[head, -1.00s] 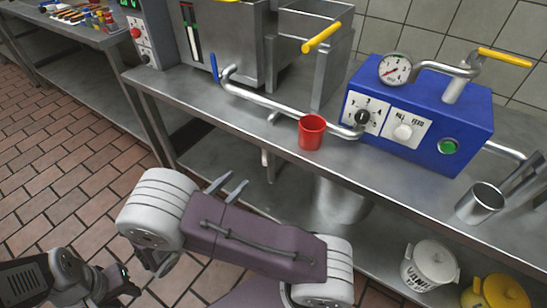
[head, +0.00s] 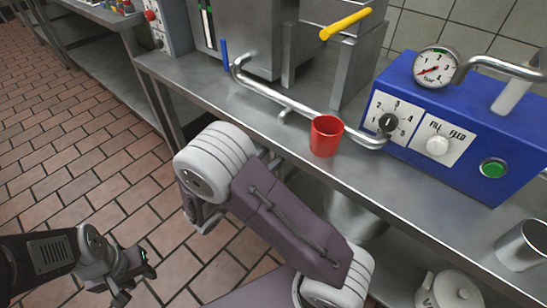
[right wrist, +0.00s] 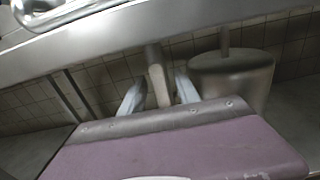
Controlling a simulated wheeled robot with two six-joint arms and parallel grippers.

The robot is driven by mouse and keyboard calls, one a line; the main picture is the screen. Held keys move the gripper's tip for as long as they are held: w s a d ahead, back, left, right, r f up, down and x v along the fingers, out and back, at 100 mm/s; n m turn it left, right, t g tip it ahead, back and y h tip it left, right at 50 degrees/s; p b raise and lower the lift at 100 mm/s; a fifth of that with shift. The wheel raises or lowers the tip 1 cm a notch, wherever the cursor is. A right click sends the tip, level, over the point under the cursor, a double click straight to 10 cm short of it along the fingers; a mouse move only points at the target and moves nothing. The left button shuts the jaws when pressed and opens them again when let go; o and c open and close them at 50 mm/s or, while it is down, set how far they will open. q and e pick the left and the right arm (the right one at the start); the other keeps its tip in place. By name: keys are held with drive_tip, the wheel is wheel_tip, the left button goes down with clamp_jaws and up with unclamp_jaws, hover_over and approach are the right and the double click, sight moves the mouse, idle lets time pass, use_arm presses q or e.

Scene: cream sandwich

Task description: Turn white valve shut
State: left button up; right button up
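A pale, off-white lever (right wrist: 157,82) hangs below the steel counter in the right wrist view; I take it as the white valve. My right gripper (right wrist: 159,94) is open, its two fingers apart on either side of the lever. I cannot tell whether either finger touches it. In the head view my right arm hides the lever and most of that gripper. My left gripper (head: 134,281) is low at the left over the tiled floor, empty, its fingers seeming apart.
A steel pot (right wrist: 232,78) stands below the counter. Brick-tiled floor (head: 70,150) is clear at left.

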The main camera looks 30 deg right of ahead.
drive_tip(key=shift+d, duration=0.1)
drive_tip(key=shift+c, duration=0.4)
clamp_jaws()
idle(1.0)
